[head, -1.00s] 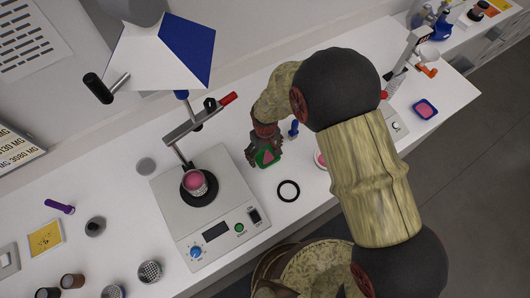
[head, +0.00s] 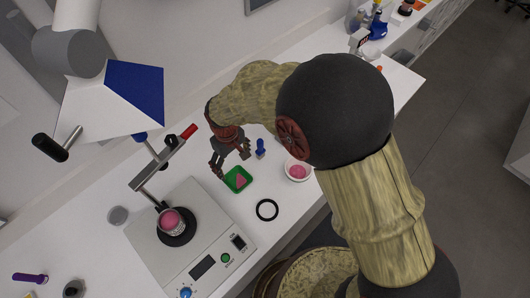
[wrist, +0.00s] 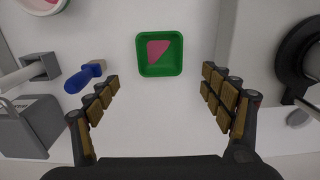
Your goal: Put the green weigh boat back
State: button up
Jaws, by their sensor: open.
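The green weigh boat (head: 238,180) sits on the white bench, between the balance and a white bowl. It holds a patch of pink pigment. In the wrist view the weigh boat (wrist: 160,55) lies ahead of and between my fingers, apart from both. My gripper (head: 232,164) is open and empty, just above and behind the weigh boat in the head view. Its two padded fingers spread wide in the wrist view (wrist: 165,105).
A balance (head: 190,250) bearing a jar of pink pigment (head: 171,221) stands left. A black ring (head: 267,210), a white bowl with pink pigment (head: 298,170) and a blue-handled tool (head: 260,148) lie near the boat. A lever arm (head: 160,165) overhangs the balance.

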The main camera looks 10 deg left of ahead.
jog(key=w+d+r+m+t+y, duration=0.15)
jog(key=d+r+m, duration=0.35)
jog(key=d+r, duration=1.4)
jog(key=s+d+r+m+t, duration=0.2)
jog(key=s+d+r, duration=0.3)
jog(key=d, duration=0.3)
jog(key=s+d+r+m+t+h, duration=0.1)
jog(key=s+d+r+m+t, duration=0.1)
jog(key=s+d+r, duration=0.3)
jog(key=s+d+m, duration=0.1)
jog(key=s+d, duration=0.2)
jog(key=shift+s, duration=0.25)
jog(key=shift+f+h, duration=0.1)
jog(key=shift+h, duration=0.15)
notch_tip(320, 180, down, 13)
jog(key=b, duration=1.3)
